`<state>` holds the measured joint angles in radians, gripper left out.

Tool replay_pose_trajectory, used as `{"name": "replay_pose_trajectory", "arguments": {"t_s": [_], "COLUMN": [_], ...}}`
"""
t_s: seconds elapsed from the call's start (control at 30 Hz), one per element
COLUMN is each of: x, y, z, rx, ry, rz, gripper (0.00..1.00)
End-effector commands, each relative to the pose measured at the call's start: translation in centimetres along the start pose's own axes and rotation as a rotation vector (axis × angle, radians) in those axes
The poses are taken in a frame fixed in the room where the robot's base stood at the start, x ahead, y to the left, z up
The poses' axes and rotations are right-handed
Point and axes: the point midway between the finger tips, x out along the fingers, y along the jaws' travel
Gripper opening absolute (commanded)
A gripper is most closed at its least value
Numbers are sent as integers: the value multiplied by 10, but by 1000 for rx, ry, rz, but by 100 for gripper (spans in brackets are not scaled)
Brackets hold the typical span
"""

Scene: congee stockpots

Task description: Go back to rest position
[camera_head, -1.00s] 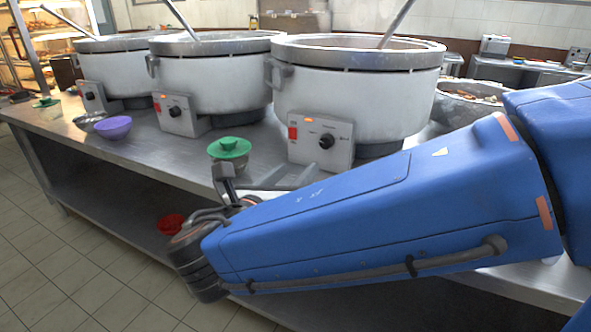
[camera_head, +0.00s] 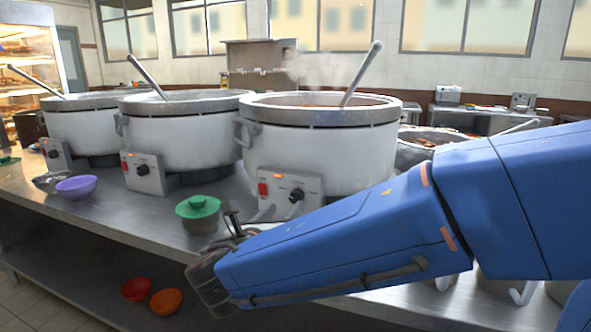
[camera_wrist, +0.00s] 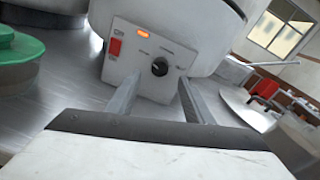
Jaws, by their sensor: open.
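My gripper is open and empty; in the wrist view its two fingers (camera_wrist: 157,101) stand apart, pointing at the control box (camera_wrist: 150,57) of the nearest stockpot. In the head view my blue arm reaches in from the right, and the wrist hangs at the table's front edge. Part of the gripper is hidden behind the arm there. A green-lidded container (camera_head: 199,212) stands on the table just left of the gripper, apart from it; its green lid also shows at the left of the wrist view (camera_wrist: 18,48).
Three large white stockpots (camera_head: 318,160) with ladles stand along the steel table (camera_head: 130,222). A purple bowl (camera_head: 76,187) sits at the left. Red (camera_head: 136,289) and orange (camera_head: 165,301) bowls are on the lower shelf. A metal pan of food (camera_head: 430,143) is behind my arm.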

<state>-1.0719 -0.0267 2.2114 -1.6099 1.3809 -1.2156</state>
Motion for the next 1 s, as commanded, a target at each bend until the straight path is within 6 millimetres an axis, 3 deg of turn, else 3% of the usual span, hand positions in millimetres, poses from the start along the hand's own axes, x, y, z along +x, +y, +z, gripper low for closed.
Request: {"name": "replay_pose_trajectory", "arguments": {"t_s": [0.43,1.0], "x": [49,54], "y": [-1,0], "z": [0,0], "rx": [-1,0], "ry": [0,0], "rz": [-2,0], "gripper": [47,47]}}
